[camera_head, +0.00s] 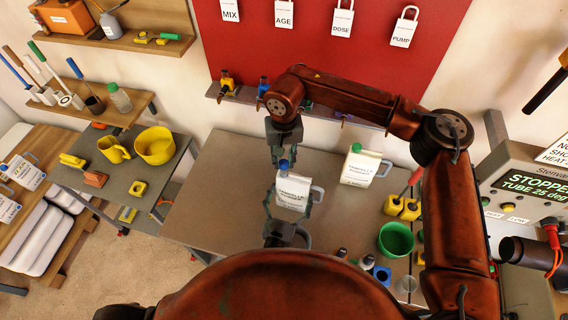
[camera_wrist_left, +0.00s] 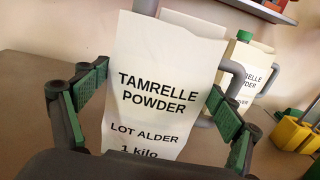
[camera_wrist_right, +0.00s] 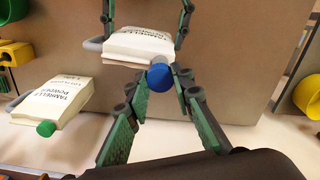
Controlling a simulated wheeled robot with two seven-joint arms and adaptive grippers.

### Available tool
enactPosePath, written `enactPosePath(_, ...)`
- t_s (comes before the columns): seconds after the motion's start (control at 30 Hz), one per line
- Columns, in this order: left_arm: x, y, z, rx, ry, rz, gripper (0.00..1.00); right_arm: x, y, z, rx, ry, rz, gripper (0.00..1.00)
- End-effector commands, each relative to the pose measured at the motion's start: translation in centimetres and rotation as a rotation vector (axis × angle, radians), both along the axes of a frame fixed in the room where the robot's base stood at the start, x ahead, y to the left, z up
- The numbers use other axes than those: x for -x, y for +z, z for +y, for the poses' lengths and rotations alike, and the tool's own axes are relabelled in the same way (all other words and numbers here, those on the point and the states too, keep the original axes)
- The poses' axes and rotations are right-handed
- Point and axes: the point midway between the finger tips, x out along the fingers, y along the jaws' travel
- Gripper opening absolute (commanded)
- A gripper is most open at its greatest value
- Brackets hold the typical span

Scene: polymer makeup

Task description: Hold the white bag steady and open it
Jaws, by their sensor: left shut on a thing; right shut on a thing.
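The white bag (camera_head: 293,192), labelled TAMRELLE POWDER, stands upright on the grey table with a grey handle at its side. My left gripper (camera_head: 288,203) is shut on the bag, with a green-padded finger on each side; the left wrist view shows the bag (camera_wrist_left: 158,85) between them. The bag has a blue cap (camera_head: 283,163) on top. My right gripper (camera_head: 281,158) reaches down from above and is shut on the cap.
A second white bag (camera_head: 362,166) with a green cap stands to the right. Yellow blocks (camera_head: 402,207) and a green bowl (camera_head: 396,239) are further right. A shelf edge (camera_head: 240,97) runs behind. The table left of the bag is clear.

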Motion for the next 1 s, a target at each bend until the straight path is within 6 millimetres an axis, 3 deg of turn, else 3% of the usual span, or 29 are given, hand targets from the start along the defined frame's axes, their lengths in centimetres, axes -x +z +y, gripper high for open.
enactPosePath(0.1,0.1,-0.8,0.1,-0.006,0.0,0.012,0.18,-0.1,1.3,0.0,0.001,0.0,-0.002,0.0)
enactPosePath(0.33,0.1,-0.8,0.1,-0.007,-0.001,0.012,0.18,0.0,1.6,0.0,0.0,0.0,0.0,0.0)
enactPosePath(0.37,0.1,-0.8,0.1,-0.007,-0.001,0.012,0.87,0.0,1.6,0.0,0.0,0.0,0.0,0.0)
enactPosePath(0.4,0.1,-0.8,0.1,-0.006,-0.001,0.012,0.9,0.0,1.6,0.0,0.0,0.0,0.0,0.0)
enactPosePath(0.57,0.1,-0.6,0.1,-0.005,-0.001,0.008,1.0,0.0,1.6,0.0,0.001,0.0,0.0,0.0)
enactPosePath(0.87,0.2,-0.3,0.0,-0.003,-0.001,0.004,1.0,0.0,1.6,0.0,0.001,0.0,-0.001,0.0)
enactPosePath(1.0,1.5,-0.4,0.3,-0.006,-0.002,0.006,1.0,0.0,1.6,0.0,0.001,0.0,-0.001,0.0)
